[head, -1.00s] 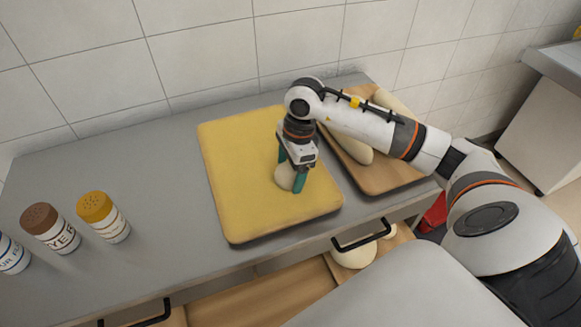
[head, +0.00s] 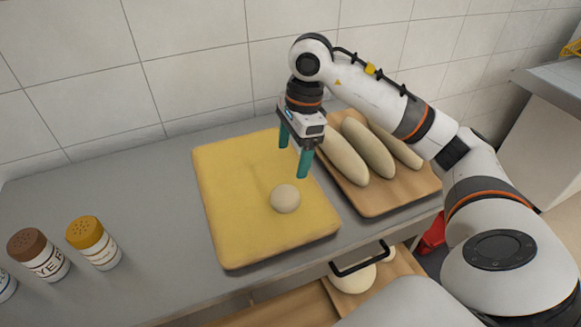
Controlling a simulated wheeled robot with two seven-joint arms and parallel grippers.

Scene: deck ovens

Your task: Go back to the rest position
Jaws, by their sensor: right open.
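My right gripper (head: 294,155) is open and empty, with its green fingers pointing down. It is above the far right part of the yellow board (head: 235,225), clear of the dough. A round pale dough ball (head: 285,198) rests on the board, below and slightly left of the near fingertip. My right arm reaches in from the right side. My left gripper is not in view.
A wooden board (head: 388,203) with 3 long dough loaves (head: 367,148) lies right of the yellow board. Shakers with brown (head: 38,254) and yellow (head: 93,242) lids stand at the left. An open drawer (head: 290,312) with dough is below the counter. A tiled wall (head: 190,60) stands behind.

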